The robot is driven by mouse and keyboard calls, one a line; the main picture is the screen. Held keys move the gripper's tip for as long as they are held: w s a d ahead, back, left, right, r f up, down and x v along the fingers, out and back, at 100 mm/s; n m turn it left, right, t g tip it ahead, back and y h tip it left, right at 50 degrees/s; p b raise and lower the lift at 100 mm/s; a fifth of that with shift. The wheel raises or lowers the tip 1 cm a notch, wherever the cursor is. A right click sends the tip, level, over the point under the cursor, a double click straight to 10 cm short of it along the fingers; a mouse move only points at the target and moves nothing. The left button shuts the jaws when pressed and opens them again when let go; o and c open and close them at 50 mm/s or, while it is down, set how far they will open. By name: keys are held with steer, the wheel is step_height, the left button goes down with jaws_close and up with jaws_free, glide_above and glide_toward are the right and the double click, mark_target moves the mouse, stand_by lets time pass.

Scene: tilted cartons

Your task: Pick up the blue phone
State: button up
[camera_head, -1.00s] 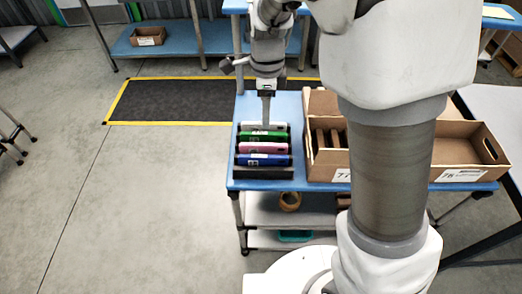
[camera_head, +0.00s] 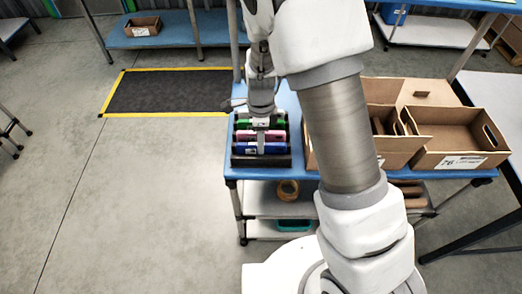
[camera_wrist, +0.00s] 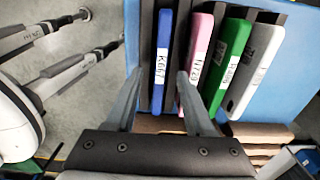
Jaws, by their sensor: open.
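The blue phone (camera_head: 247,148) stands on edge in the front part of a black slotted rack (camera_head: 260,161) on the blue table. In the wrist view the blue phone (camera_wrist: 161,50) carries a white label. My gripper (camera_head: 261,150) is over the rack from above. In the wrist view my open gripper (camera_wrist: 160,76) has one finger on each side of the blue phone, with the right finger close to the pink phone. I cannot tell whether either finger touches a phone.
Beside the blue phone stand a pink phone (camera_wrist: 198,45), a green phone (camera_wrist: 230,55) and a white phone (camera_wrist: 254,70). Open cartons (camera_head: 458,145) stand on the right of the table.

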steer(key=shift+f, duration=0.6)
jaws_close()
